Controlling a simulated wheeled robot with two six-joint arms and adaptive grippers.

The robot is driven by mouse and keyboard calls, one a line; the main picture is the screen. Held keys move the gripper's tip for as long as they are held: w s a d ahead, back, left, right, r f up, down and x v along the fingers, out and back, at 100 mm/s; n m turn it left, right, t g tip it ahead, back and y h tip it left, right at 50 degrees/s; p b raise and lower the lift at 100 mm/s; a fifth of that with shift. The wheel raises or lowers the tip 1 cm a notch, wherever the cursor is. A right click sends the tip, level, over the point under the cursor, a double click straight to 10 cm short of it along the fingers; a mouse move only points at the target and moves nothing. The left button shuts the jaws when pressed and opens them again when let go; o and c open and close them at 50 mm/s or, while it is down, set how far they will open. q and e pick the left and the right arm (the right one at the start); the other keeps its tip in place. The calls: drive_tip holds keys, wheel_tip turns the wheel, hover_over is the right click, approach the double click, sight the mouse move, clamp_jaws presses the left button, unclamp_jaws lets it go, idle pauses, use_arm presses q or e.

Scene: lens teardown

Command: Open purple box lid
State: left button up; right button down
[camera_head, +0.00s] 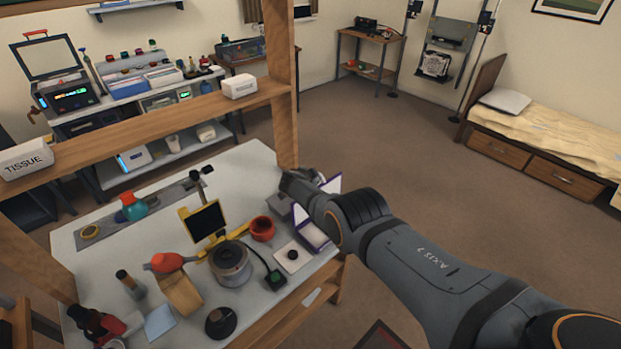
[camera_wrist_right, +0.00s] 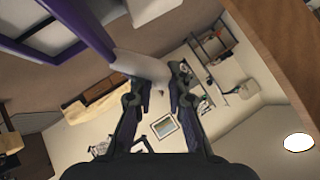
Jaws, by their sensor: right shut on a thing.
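The purple box (camera_head: 314,236) sits at the right end of the white worktable, with purple edges and a pale inside. Its lid (camera_head: 331,186), a pale panel with purple edging, stands raised behind my right gripper (camera_head: 296,188). The gripper hides part of the box and lid in the head view. In the right wrist view, the fingertips of my right gripper (camera_wrist_right: 162,82) are closed on a pale panel (camera_wrist_right: 140,66), which appears to be the lid. A purple-edged frame (camera_wrist_right: 95,40) runs along the upper left there. My left gripper does not show.
A wooden post (camera_head: 283,90) and shelf beam (camera_head: 150,125) frame the table's far side. Open floor lies right.

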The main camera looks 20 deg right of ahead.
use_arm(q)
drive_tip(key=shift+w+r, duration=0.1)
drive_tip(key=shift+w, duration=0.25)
use_arm(e)
drive_tip(key=shift+s+d, duration=0.1)
drive_tip(key=shift+d, duration=0.3)
drive_tip(key=c, duration=1.3)
unclamp_jaws()
drive_tip(key=shift+d, duration=0.15)
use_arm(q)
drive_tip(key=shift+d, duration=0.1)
